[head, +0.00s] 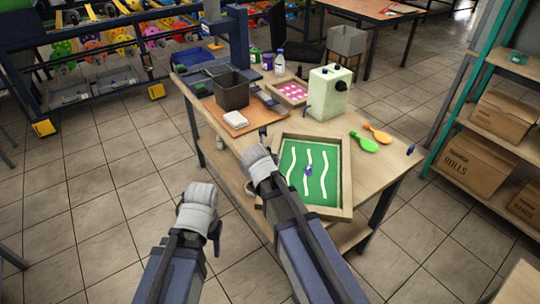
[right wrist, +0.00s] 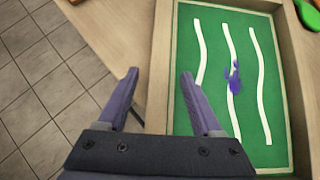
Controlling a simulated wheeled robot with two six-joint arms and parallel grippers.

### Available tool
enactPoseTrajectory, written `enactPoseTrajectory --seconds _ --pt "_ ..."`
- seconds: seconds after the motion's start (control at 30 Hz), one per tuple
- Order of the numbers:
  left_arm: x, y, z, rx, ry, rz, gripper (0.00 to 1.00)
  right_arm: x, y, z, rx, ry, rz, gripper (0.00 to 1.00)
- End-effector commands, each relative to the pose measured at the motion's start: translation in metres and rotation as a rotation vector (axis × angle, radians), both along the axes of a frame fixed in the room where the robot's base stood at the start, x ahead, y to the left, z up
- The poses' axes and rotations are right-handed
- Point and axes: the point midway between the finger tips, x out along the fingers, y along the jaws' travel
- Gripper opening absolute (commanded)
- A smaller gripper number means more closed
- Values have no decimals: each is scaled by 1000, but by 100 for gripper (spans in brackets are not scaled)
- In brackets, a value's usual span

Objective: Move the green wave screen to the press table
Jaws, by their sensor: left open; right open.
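The green wave screen (head: 296,158) lies flat on the near end of a wooden table (head: 375,165). It has a wooden frame, a green face with three white wavy lines and a blue-purple smear. It also shows in the right wrist view (right wrist: 185,120). My right gripper (right wrist: 158,76) is open, over the table edge at the screen's left side; the frame's left rail shows between its fingertips. Whether they touch it is unclear. My left gripper (head: 217,232) is open and empty, left of the table over the floor. I cannot tell which table is the press table.
A dark bin (head: 232,93), white cloths (head: 235,119), a pale green box machine (head: 328,92) and a pink screen (head: 292,91) share the table. Green (head: 363,142) and orange (head: 377,133) paddles lie right of the screen. Shelves with cartons (head: 472,163) stand right.

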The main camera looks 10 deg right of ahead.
Motion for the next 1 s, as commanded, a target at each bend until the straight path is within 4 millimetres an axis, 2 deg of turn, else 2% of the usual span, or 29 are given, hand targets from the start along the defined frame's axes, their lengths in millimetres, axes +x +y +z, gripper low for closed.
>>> enactPoseTrajectory --seconds 0.03,0.1,0.43,0.77,0.87,1.0 --pt "0 0 15 0 0 0 50 -10 3 15 -1 0 2 67" --pt "0 0 25 0 0 0 50 -18 8 25 -1 1 3 67" --pt "0 0 50 0 0 1 50 -44 20 50 -1 0 1 67" --pt "0 0 52 0 0 1 50 -49 23 51 17 1 -18 67" --pt "0 0 52 0 0 1 50 -58 28 45 105 -2 -109 67" --pt "0 0 52 0 0 1 50 -83 41 31 338 -3 -390 67"
